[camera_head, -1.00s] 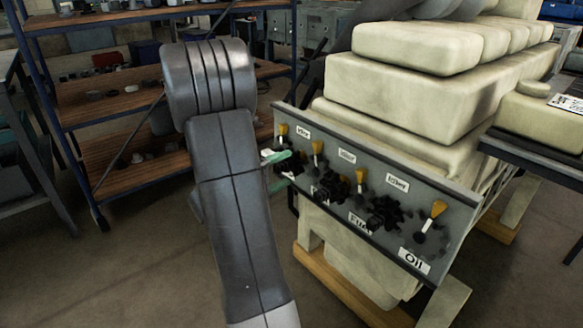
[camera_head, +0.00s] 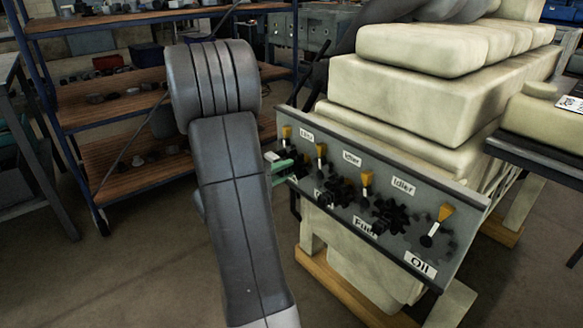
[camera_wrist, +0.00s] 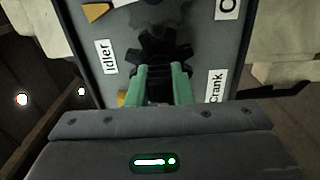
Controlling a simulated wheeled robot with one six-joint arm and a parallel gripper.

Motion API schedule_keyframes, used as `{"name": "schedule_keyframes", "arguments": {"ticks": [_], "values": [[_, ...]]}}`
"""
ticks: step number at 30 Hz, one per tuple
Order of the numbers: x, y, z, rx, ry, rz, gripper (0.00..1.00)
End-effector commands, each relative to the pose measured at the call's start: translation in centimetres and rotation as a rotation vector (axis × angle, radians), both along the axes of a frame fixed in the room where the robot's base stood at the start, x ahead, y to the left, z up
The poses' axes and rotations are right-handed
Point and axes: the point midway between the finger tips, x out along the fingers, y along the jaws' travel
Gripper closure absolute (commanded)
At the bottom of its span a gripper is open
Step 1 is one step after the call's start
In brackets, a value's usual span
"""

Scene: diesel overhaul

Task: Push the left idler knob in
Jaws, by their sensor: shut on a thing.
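The grey gear panel (camera_head: 430,196) carries a row of yellow-headed knobs and black gears. The leftmost yellow knob (camera_head: 287,133) stands beside an "Idler" label; I take it as the left idler knob. My gripper (camera_wrist: 163,78) is at the panel's left end, with its green fingers pointing at the panel and shut on a dark part between them. What that part is cannot be told clearly. A black gear (camera_wrist: 163,46) shows just beyond the fingertips. A yellow piece (camera_wrist: 121,98) peeks out beside the left finger, mostly hidden. My arm hides part of the gripper in the head view.
The panel is fixed to a cream engine block (camera_head: 420,95). Labels read "Idler", "Crank", "Fuel" and "Oil". A wooden-shelved rack (camera_head: 125,85) with small parts stands behind on the left. A dark ledge (camera_head: 540,155) juts out at the right. The floor in front is open.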

Motion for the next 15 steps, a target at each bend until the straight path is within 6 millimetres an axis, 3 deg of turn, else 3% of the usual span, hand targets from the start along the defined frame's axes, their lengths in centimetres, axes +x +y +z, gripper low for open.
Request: {"name": "schedule_keyframes", "arguments": {"ticks": [15], "values": [[1.2,-1.6,-0.1,0.001,-0.001,-0.001,1.00]]}}
